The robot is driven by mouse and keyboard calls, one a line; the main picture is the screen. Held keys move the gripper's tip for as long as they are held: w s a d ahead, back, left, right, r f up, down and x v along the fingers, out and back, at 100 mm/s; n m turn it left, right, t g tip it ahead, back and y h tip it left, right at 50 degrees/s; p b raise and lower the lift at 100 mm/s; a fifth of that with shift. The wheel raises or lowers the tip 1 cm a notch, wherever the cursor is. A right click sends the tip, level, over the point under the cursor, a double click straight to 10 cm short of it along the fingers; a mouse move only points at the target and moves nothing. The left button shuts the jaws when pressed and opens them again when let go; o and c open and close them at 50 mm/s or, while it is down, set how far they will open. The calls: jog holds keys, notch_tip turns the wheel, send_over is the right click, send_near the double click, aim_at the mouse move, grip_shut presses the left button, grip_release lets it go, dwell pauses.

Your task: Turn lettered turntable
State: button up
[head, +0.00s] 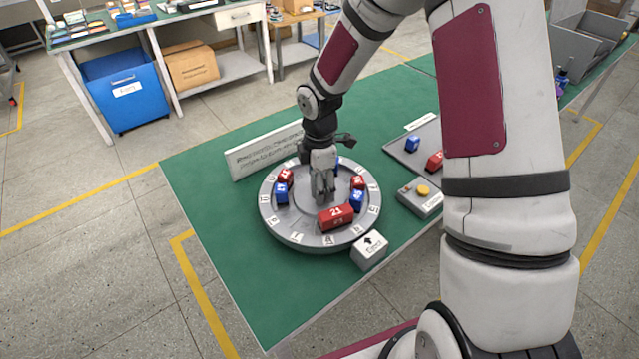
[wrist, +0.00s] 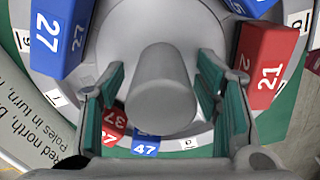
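The round grey turntable (head: 300,243) lies on the green table, with white letter tags around its rim and several red and blue numbered blocks on it. A large red block marked 21 (head: 335,216) is at its front; it also shows at right in the wrist view (wrist: 265,65). A blue block marked 27 (wrist: 62,35) is at upper left there. My gripper (head: 323,190) points down over the turntable's middle. In the wrist view its open fingers stand on both sides of the grey central knob (wrist: 160,85), with narrow gaps showing. The knob is mostly hidden in the head view.
A white box with a black arrow (head: 369,250) stands at the turntable's front right edge. A box with a yellow button (head: 422,191) and a grey tray (head: 408,163) with blocks are at right. A sign (head: 262,152) stands behind. The table's front left is clear.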

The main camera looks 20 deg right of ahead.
jog(key=shift+r, duration=0.1)
notch_tip(320, 180, up, 12)
jog(key=shift+f, duration=0.1)
dwell(0.5)
dwell(0.6)
jog(key=p, duration=0.2)
jog(key=r+p, duration=0.1)
jog(key=p, duration=0.1)
jog(key=shift+s+a+r, duration=0.15)
jog(key=shift+s+r, duration=0.1)
jog(key=shift+r, duration=0.05)
jog(key=f+p, duration=0.1)
jog(key=f, duration=0.3)
jog(key=f+p, duration=0.1)
jog(key=f, duration=0.4)
jog(key=f+p, duration=0.1)
jog(key=f, duration=0.3)
jog(key=shift+w+f, duration=0.25)
jog(key=shift+f, duration=0.1)
jog(key=shift+c, duration=0.4)
grip_shut()
